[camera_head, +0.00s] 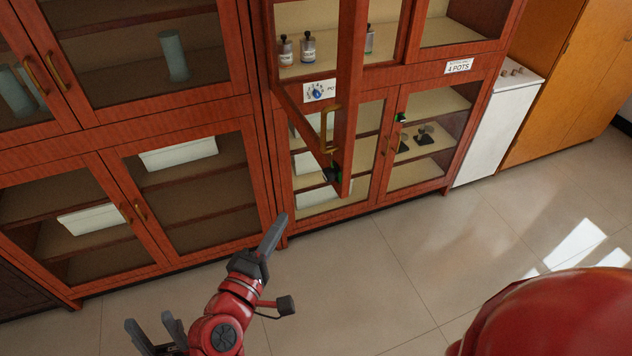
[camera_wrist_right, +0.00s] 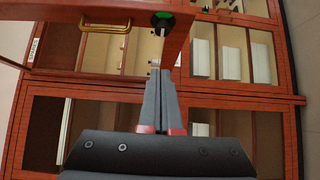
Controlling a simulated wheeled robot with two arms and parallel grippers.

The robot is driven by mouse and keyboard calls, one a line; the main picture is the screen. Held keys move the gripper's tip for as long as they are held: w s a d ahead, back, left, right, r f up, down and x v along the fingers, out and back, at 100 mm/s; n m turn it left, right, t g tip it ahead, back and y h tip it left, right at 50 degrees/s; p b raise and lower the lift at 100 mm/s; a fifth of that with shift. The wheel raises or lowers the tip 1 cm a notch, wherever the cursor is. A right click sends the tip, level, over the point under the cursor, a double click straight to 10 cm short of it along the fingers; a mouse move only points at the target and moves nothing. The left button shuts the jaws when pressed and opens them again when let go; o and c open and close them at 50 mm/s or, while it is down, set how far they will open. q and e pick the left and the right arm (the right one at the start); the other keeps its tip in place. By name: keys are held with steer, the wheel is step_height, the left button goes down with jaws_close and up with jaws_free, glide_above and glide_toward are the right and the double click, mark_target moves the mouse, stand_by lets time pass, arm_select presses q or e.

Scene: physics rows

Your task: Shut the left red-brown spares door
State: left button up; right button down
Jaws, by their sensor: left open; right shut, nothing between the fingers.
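A red-brown glazed door (camera_head: 346,95) of the right cabinet stands swung open towards me, hinged on its left side. I take it as the left spares door, though no label on it is readable. It has a brass handle (camera_head: 328,130) and a small black and green fitting near its lower free corner. My right gripper (camera_head: 279,222) is shut and empty, low and left of that corner. In the right wrist view its fingertips (camera_wrist_right: 162,68) point towards the door (camera_wrist_right: 178,38); contact cannot be told. My left gripper (camera_head: 152,330) is open and empty at the bottom left.
Another red-brown cabinet (camera_head: 85,135) with shut glazed doors stands left. Bottles (camera_head: 308,47) stand on a shelf behind the open door. A white cabinet (camera_head: 490,135) and an orange-brown cupboard (camera_head: 560,90) stand right. The tiled floor (camera_head: 400,260) in front is clear.

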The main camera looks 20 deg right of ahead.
steer(key=p, duration=0.4)
glide_toward(323, 173)
steer(key=w, duration=0.4)
steer(key=d, duration=0.2)
steer(key=d+p, duration=0.1)
steer(key=shift+d+r, duration=0.2)
steer(key=shift+d, duration=0.2)
steer(key=shift+f, duration=0.1)
steer(key=shift+w, duration=0.1)
